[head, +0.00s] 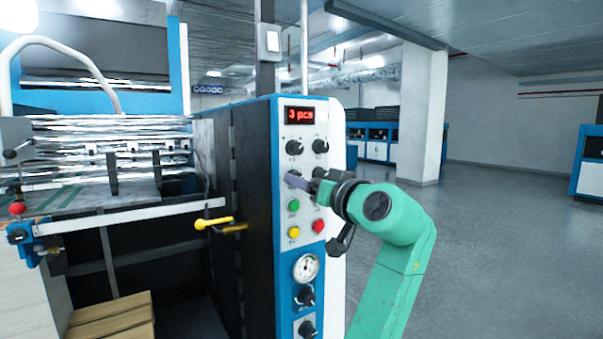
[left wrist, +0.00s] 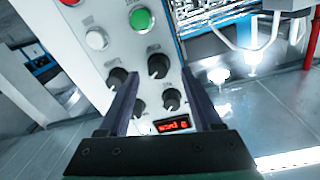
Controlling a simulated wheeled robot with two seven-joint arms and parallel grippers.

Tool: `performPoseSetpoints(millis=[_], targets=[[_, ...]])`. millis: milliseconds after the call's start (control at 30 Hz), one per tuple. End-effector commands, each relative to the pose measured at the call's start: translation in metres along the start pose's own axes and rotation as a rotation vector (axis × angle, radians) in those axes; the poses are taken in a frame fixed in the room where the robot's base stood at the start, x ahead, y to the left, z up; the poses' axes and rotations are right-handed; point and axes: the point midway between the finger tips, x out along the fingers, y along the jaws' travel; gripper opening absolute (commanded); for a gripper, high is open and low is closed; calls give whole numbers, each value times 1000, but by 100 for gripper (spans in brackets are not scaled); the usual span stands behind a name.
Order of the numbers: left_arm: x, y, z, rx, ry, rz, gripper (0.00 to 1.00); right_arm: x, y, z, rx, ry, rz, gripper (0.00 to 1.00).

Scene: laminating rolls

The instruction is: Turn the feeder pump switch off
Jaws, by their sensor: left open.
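The control panel (head: 307,130) is the white, blue-edged front of a tall cabinet, with black knobs and coloured buttons. Its labels are too small to read, so I cannot tell which knob is the feeder pump switch. My left gripper (head: 298,181) is at the second row of knobs and hides part of it. In the left wrist view the open left gripper (left wrist: 155,72) has its fingers on either side of a black knob (left wrist: 158,66); I cannot tell whether they touch it. Another black knob (left wrist: 118,77) is close to one fingertip. My right gripper is not in view.
Above the gripper are two black knobs (head: 320,146) and a red display (head: 299,115) reading "3 pcs". Below are a green button (head: 293,205), a yellow button (head: 293,233), a red button (head: 318,226) and a gauge (head: 306,267). Open floor (head: 490,240) lies to the right.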

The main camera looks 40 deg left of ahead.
Motion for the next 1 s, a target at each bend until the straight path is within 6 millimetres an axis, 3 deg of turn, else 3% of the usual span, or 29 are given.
performPoseSetpoints(millis=[133, 400, 433, 500, 600, 1000], targets=[[20, 0, -1, 4, 0, 0, 66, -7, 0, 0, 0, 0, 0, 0], [23, 1, 1, 3, 1, 2, 66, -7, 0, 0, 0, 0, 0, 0], [23, 1, 1, 3, 1, 2, 58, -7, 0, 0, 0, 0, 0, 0], [23, 1, 1, 3, 1, 2, 32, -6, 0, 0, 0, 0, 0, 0], [23, 1, 1, 3, 1, 2, 0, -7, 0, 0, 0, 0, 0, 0], [23, 2, 2, -46, 3, 2, 0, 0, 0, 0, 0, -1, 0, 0]])
